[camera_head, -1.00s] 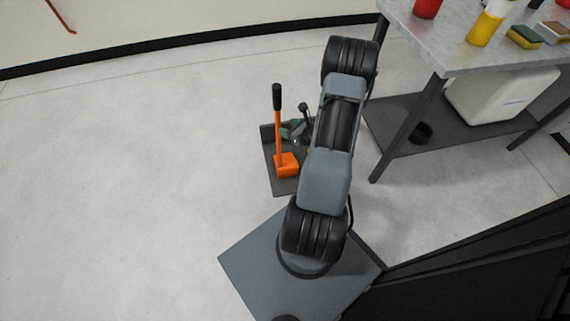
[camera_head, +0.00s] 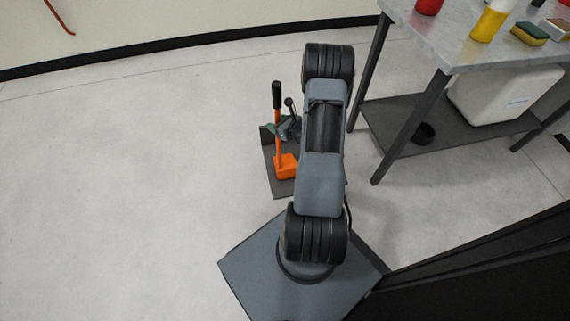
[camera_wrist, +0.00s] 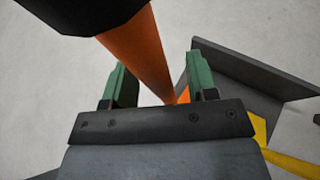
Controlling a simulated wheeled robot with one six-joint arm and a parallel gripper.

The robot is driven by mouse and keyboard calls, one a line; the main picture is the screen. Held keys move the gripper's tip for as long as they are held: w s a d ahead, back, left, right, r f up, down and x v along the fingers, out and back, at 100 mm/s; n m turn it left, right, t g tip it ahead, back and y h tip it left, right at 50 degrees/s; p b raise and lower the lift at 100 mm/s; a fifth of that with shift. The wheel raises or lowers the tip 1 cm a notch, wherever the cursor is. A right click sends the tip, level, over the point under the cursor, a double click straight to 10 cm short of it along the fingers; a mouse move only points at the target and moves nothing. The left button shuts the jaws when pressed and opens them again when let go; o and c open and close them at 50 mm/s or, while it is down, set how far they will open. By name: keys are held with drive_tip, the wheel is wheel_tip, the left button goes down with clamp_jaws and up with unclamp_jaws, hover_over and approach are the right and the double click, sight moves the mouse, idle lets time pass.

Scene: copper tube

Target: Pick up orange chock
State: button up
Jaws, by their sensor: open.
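The orange chock (camera_head: 286,168) is a block with a tall orange handle and a black grip on top. It stands upright on a dark tray (camera_head: 283,190) on the floor, left of my arm. In the wrist view the orange handle (camera_wrist: 140,52) runs between the lines of my gripper's green fingers, with its black grip at upper left. My gripper (camera_wrist: 158,64) is open. In the head view my gripper (camera_head: 285,129) is beside the handle, partly hidden by my arm. I cannot tell whether a finger touches the handle.
A yellow thing (camera_wrist: 285,160) lies at lower right in the wrist view. A metal table (camera_head: 455,45) with bottles and a sponge stands at right, with a white container (camera_head: 505,95) on its lower shelf. The floor at left is clear.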

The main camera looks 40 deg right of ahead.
clamp_jaws()
idle(0.3)
idle(0.9)
drive_tip(key=shift+w+d+r, duration=0.1)
drive_tip(key=shift+r, duration=0.1)
